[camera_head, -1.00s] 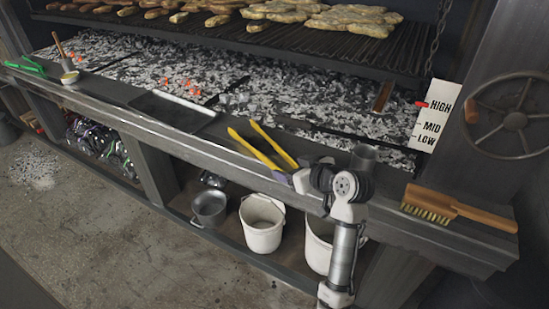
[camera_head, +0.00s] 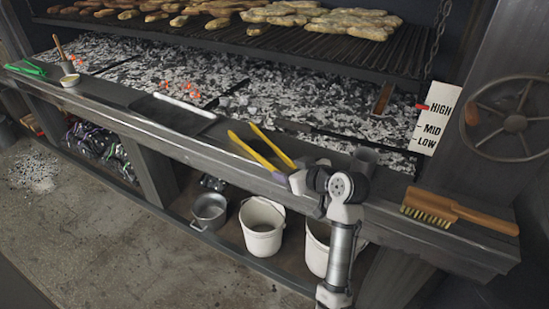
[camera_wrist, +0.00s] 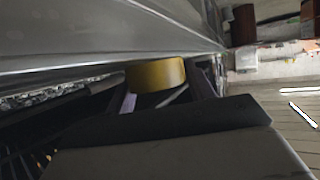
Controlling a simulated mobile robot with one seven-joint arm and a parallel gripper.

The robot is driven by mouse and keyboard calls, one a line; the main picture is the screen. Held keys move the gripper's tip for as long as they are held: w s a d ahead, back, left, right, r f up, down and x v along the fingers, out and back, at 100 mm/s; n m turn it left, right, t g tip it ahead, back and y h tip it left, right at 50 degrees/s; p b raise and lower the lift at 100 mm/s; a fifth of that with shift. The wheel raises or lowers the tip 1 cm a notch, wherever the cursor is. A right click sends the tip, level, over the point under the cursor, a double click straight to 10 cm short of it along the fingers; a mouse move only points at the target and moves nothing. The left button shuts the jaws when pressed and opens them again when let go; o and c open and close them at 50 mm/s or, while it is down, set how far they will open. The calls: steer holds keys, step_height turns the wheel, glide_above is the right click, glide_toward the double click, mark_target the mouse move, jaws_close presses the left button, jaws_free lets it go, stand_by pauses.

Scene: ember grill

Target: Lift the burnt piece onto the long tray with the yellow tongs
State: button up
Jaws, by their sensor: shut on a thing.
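My gripper (camera_head: 297,180) is shut on the yellow tongs (camera_head: 270,146) at the front ledge. The tongs' two yellow arms spread apart and point up and left toward the ember bed. In the wrist view a yellow band of the tongs (camera_wrist: 156,73) sits between my fingers. A dark, shallow tray (camera_head: 168,114) lies on the ledge to the left of the tongs, with a pale bar along its back edge; it looks like the long tray. I cannot pick out the burnt piece for certain among the grey and white embers (camera_head: 240,100).
Browned food pieces (camera_head: 350,22) lie on the grate above. Green tongs (camera_head: 26,68) and a small bowl (camera_head: 69,79) are far left. Buckets (camera_head: 262,228) stand below.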

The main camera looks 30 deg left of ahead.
step_height(320, 180, up, 10)
steer(key=p, duration=0.7)
steer(key=shift+p, duration=0.3)
stand_by(1.1)
